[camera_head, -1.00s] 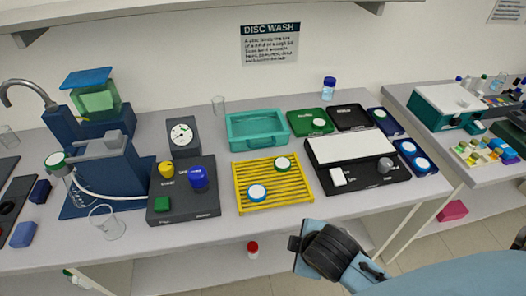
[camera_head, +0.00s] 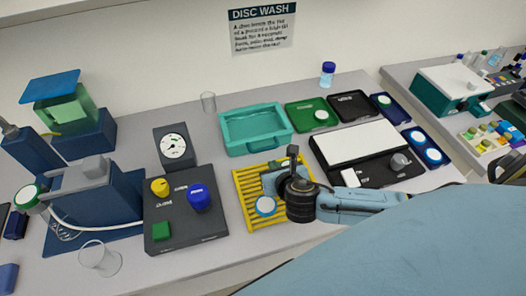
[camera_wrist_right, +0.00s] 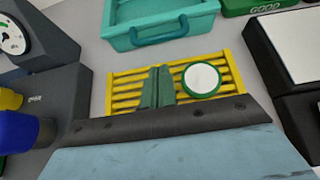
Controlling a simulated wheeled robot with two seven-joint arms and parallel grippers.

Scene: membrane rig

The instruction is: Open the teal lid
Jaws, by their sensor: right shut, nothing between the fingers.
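A teal rectangular piece (camera_head: 256,129) with a raised rim and a sunken, paler middle lies at the back of the bench, behind the yellow slatted rack (camera_head: 241,188). The wrist view shows its near side with a teal loop handle (camera_wrist_right: 160,32). I cannot tell whether it is a separate lid or part of a box. My right gripper (camera_head: 271,181) is over the rack, short of the teal piece and apart from it. In the wrist view its fingers (camera_wrist_right: 158,75) are together and empty, pointing toward the handle. My left gripper is not in view.
A green-rimmed white disc (camera_wrist_right: 201,80) and a blue-rimmed disc (camera_head: 265,206) lie on the rack. A dark control box (camera_head: 185,215) with knobs stands left, a gauge (camera_head: 175,146) behind it. A black-and-white panel (camera_head: 358,144) is right.

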